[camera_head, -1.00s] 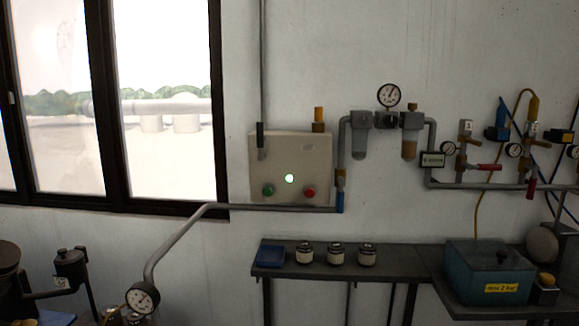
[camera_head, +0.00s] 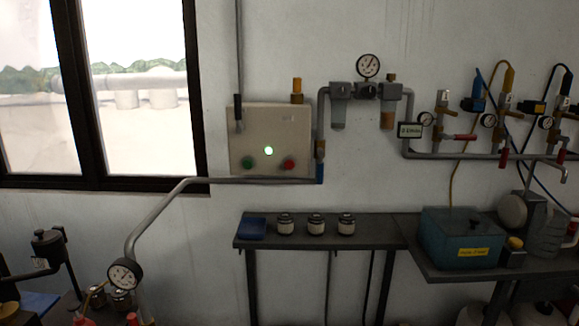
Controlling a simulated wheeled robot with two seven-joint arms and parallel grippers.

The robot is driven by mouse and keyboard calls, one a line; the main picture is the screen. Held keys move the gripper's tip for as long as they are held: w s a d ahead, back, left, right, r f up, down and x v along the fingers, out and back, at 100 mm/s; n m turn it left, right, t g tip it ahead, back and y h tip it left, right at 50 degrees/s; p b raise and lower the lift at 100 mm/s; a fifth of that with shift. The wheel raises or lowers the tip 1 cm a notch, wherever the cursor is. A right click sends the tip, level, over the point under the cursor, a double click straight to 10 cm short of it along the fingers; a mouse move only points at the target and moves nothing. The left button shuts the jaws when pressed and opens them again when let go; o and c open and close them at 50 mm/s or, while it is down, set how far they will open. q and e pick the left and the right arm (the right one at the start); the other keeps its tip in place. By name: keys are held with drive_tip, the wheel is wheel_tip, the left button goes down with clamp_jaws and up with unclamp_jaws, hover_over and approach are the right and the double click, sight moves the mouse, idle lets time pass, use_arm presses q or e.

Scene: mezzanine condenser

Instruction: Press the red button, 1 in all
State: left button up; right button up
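The red button (camera_head: 288,164) sits at the lower right of a beige control box (camera_head: 270,125) on the wall. A green button (camera_head: 247,163) is at the box's lower left. A lit green-white lamp (camera_head: 268,150) is between and a little above them. A dark lever handle (camera_head: 238,112) is on the box's left side. Neither of my grippers shows in the head view.
A dark wall shelf (camera_head: 330,233) below the box carries a blue tray (camera_head: 252,229) and several small jars. A teal box (camera_head: 460,238) stands on the bench at right. A pipe with a gauge (camera_head: 124,274) rises at lower left. Valves and hoses line the right wall.

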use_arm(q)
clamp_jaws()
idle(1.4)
